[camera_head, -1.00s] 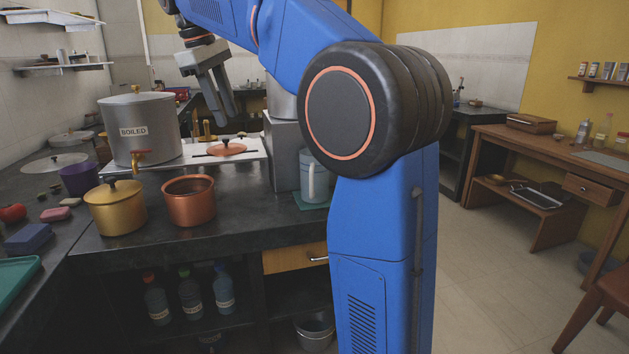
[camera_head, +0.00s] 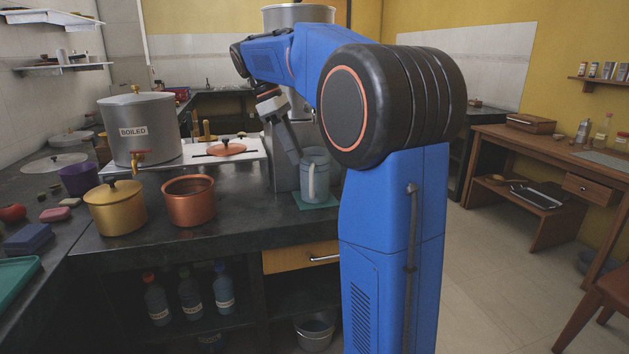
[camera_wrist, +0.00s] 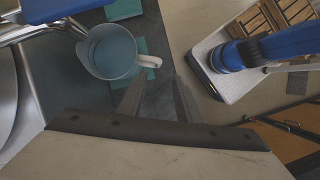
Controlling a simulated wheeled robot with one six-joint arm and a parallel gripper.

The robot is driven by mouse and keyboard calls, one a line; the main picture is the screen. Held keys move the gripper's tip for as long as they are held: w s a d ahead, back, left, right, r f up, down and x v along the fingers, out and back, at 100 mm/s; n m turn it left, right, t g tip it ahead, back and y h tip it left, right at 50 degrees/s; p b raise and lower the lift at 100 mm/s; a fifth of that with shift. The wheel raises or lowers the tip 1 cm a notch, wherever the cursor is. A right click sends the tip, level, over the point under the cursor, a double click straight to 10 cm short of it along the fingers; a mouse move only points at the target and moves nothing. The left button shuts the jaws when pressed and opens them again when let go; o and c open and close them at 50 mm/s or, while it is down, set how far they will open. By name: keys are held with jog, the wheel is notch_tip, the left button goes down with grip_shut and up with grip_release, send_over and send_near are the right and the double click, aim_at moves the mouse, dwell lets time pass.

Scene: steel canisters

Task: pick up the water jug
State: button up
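The water jug (camera_head: 314,182) is a grey-blue jug with a pale handle. It stands upright on a teal mat (camera_head: 330,202) near the right end of the dark counter. In the wrist view I look down into the jug (camera_wrist: 100,68), and its handle (camera_wrist: 149,61) points right, towards my fingers. My gripper (camera_head: 297,160) is left of and slightly above the jug in the head view. In the wrist view my gripper (camera_wrist: 158,79) has its two fingers apart with nothing between them. The fingertips are close to the handle, but I cannot tell whether they touch.
A large steel canister stands on a grey block (camera_head: 285,165) beside the jug. A copper pot (camera_head: 190,207), a yellow lidded pot (camera_head: 116,215) and a steel canister marked BOILED (camera_head: 145,120) stand to the left. The counter's front edge lies close to the jug.

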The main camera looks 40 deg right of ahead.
jog(key=x, duration=1)
jog(key=shift+w+d+f, duration=0.1)
jog(key=shift+w+f, duration=0.1)
jog(key=shift+f, duration=0.1)
grip_shut()
dwell(1.1)
